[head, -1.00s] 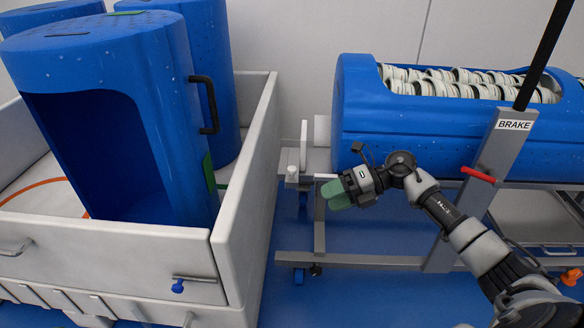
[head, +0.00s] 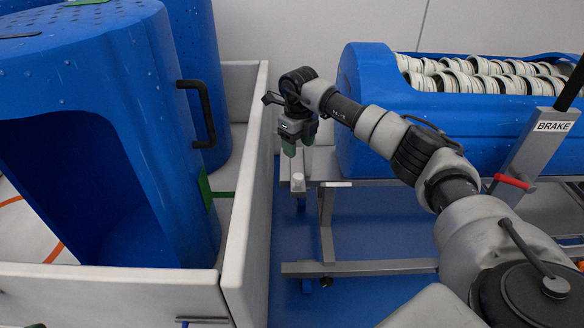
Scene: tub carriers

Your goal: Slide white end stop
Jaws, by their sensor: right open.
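The white end stop (head: 298,183) sits at the left end of the grey trolley frame, with its small knob showing. Its upper part is partly hidden behind my right gripper. My right gripper (head: 298,142) points down with its green fingertips apart, just above the end stop in the picture. It looks empty, and I cannot tell whether it touches the stop. A blue tub (head: 385,130) lies on its side on the trolley, right of the stop. My left gripper is not in view.
A white-walled carrier (head: 245,200) with upright blue tubs (head: 180,190) stands close on the left. A lever labelled BRAKE (head: 553,126) with a red handle (head: 515,184) stands at right. White ringed items (head: 480,76) fill the tub's opening. Blue floor shows below the trolley.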

